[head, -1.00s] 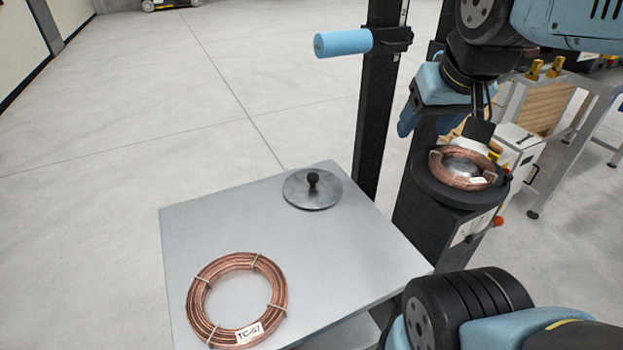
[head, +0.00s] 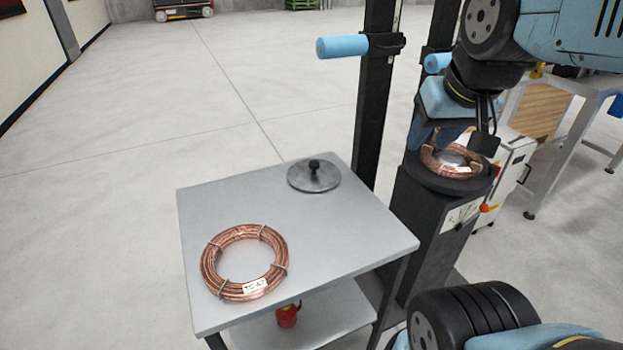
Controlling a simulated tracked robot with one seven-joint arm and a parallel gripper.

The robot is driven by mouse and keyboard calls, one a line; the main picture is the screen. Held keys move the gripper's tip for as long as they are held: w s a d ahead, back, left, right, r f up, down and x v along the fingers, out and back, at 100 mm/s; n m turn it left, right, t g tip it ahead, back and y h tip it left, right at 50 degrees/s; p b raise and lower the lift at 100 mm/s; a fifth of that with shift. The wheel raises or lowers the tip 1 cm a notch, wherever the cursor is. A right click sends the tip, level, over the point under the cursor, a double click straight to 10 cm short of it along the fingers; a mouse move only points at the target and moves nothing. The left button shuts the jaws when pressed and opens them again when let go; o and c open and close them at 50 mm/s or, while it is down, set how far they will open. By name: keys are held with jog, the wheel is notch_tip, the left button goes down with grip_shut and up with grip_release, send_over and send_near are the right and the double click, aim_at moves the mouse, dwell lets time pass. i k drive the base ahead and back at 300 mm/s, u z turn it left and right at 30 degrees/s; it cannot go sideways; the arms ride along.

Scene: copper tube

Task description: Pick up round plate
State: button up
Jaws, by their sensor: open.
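The round plate (head: 306,180) is a grey metal disc with a black knob in its middle. It lies flat near the back right of the grey table (head: 330,235). My gripper (head: 452,140) is open, to the right of the table. It hangs over a copper coil (head: 466,169) that sits on a dark round stand (head: 440,220), and it hides part of that coil. The gripper is apart from the round plate.
A larger copper coil (head: 282,255) with a white tag lies at the table's front left. A red object (head: 288,316) is on the lower shelf. Dark posts (head: 376,100) rise behind the table. A workbench (head: 545,120) stands at the right. The floor at the left is clear.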

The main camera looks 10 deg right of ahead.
aim_at(309, 175)
jog(key=u, duration=1.3)
jog(key=k, duration=0.75)
jog(key=z, duration=1)
jog(key=i, duration=1)
jog(key=z, duration=0.05)
